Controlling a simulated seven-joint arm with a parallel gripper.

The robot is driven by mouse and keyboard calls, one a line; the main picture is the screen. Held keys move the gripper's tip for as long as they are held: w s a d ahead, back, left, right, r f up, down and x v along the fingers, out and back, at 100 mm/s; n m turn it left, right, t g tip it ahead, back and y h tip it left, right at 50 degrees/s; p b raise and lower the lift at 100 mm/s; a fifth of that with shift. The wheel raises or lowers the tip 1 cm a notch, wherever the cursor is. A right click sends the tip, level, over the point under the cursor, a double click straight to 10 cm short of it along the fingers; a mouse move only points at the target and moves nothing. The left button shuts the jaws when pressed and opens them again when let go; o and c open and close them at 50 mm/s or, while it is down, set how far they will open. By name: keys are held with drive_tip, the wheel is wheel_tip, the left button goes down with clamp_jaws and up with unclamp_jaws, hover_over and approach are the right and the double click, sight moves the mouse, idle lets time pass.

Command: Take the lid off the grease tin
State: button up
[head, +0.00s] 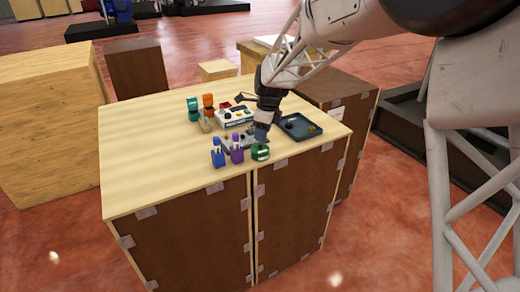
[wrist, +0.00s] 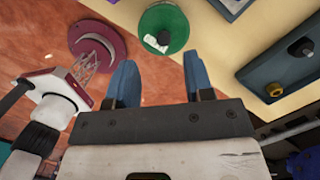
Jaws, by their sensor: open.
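The grease tin looks to be the round green tin (head: 260,153) at the front edge of the wooden table, right of the purple holder. In the wrist view the round green top (wrist: 176,17) shows a dark knob and a small white patch. I cannot tell the lid from the body there. My gripper (head: 262,137) is just behind and above the tin in the head view. In the wrist view its two blue fingers (wrist: 160,72) are spread apart with nothing between them, and the tin lies beyond the tips, apart from them.
A blue holder (head: 218,158) and a purple holder (head: 237,154) stand left of the tin. A dark tray (head: 305,133) with small parts lies to the right. Teal and orange holders (head: 208,103) and a white box (head: 232,119) stand behind. The table's left side is clear.

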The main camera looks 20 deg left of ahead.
sight(260, 144)
drive_tip(key=shift+w+a+f, duration=0.1)
drive_tip(key=shift+a+f, duration=0.05)
drive_tip(key=shift+f, duration=0.7)
drive_tip(key=shift+w+a+f, duration=0.1)
drive_tip(key=shift+a+f, duration=0.1)
drive_tip(key=shift+f, duration=0.65)
drive_tip(key=shift+a+f, duration=0.15)
drive_tip(key=shift+f, duration=0.7)
clamp_jaws()
